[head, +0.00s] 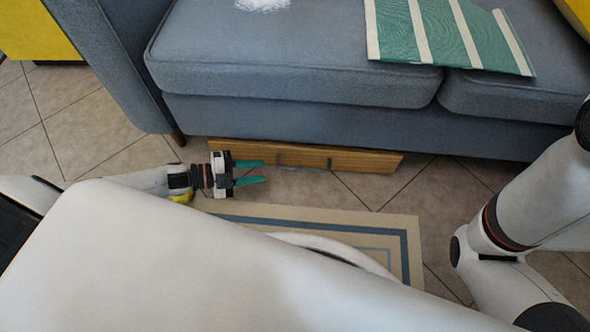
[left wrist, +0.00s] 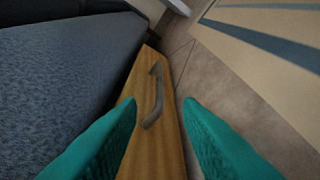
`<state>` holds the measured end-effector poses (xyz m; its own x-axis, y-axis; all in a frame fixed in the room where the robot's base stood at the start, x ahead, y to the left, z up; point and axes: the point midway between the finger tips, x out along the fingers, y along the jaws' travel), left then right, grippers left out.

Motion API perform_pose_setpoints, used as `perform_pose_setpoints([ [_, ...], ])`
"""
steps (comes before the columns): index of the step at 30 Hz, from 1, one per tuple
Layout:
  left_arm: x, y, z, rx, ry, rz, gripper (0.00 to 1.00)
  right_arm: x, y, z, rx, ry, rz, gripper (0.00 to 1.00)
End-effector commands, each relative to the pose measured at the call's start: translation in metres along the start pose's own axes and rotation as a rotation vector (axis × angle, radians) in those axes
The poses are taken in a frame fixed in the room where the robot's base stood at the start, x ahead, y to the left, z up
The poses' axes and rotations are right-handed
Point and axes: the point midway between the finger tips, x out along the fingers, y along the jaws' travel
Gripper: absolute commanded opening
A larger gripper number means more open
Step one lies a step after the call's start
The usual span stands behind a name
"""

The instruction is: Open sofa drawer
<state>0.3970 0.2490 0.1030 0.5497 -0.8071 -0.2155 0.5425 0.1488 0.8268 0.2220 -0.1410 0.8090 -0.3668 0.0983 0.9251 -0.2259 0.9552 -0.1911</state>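The sofa drawer (head: 355,161) has a wooden front and sits low under the blue-grey sofa (head: 290,60). A dark handle (head: 305,162) runs along the drawer front. My left gripper (head: 265,172) is open and empty in front of the drawer's left part, to the left of the handle's middle. In the left wrist view the handle (left wrist: 154,95) shows ahead, between the two teal fingers in the picture and apart from them. The drawer front (left wrist: 150,150) shows there too. My right arm comes in at the right; its gripper is out of view.
A beige rug (head: 412,240) with blue stripes lies on the tiled floor before the drawer. A green striped cloth (head: 445,35) lies on the sofa seat. A sofa leg (head: 178,137) stands left of the drawer. Tiles right of the drawer look clear.

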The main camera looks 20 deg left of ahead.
Motion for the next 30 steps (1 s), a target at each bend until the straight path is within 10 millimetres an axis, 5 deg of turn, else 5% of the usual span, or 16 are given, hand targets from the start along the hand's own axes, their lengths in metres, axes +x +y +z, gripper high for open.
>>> perform_pose_setpoints([
  [15,0.095,-0.002,-0.002,0.001,0.000,0.003,0.33,-0.049,0.010,0.016,0.000,0.004,0.000,0.36],
  [30,0.108,0.001,0.000,-0.001,0.002,0.001,0.28,-0.053,0.011,0.017,0.000,0.003,0.000,0.36],
])
